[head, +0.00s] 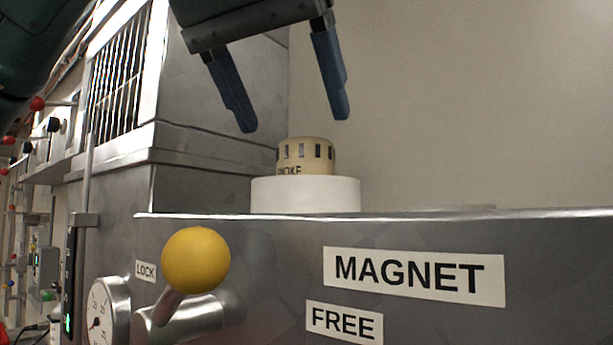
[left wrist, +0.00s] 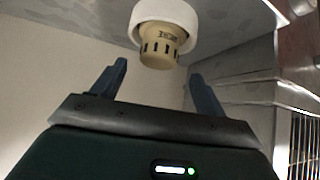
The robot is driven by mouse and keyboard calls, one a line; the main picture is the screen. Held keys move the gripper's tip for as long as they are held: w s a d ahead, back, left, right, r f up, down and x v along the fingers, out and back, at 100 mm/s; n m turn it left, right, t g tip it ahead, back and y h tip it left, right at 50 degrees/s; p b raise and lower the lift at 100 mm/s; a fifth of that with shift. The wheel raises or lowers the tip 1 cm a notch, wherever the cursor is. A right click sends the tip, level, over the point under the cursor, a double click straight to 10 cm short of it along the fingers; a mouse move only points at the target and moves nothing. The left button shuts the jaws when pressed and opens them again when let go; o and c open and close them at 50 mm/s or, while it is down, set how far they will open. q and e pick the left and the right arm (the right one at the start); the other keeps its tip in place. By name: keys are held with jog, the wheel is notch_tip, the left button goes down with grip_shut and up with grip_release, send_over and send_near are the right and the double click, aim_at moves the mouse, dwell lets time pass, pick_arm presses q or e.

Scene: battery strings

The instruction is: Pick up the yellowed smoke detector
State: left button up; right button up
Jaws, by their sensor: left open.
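The yellowed smoke detector (head: 306,153) is a small cream-yellow drum with dark slots and dark lettering. It sits on a round white base (head: 305,195) on top of the metal cabinet. My left gripper (head: 295,125) is open and empty just above the detector, with one blue finger toward each side of it. In the left wrist view the detector (left wrist: 160,50) shows ahead of and between the two spread fingers (left wrist: 160,72), apart from both. My right gripper is not in view.
A metal cabinet (head: 420,235) carries MAGNET and FREE labels. A yellow ball-topped lever (head: 196,260) and a round gauge (head: 107,312) are on its front. A taller metal housing with a grille (head: 118,85) stands close on the left. Open space lies right of the detector.

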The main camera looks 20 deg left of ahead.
aim_at(307, 146)
pick_arm(q)
jog(key=shift+x, duration=2.8)
jog(key=shift+d+r, duration=0.15)
jog(key=shift+c, duration=0.5)
jog(key=c, duration=1)
jog(key=shift+w+r, duration=0.15)
jog(key=shift+r, duration=0.05)
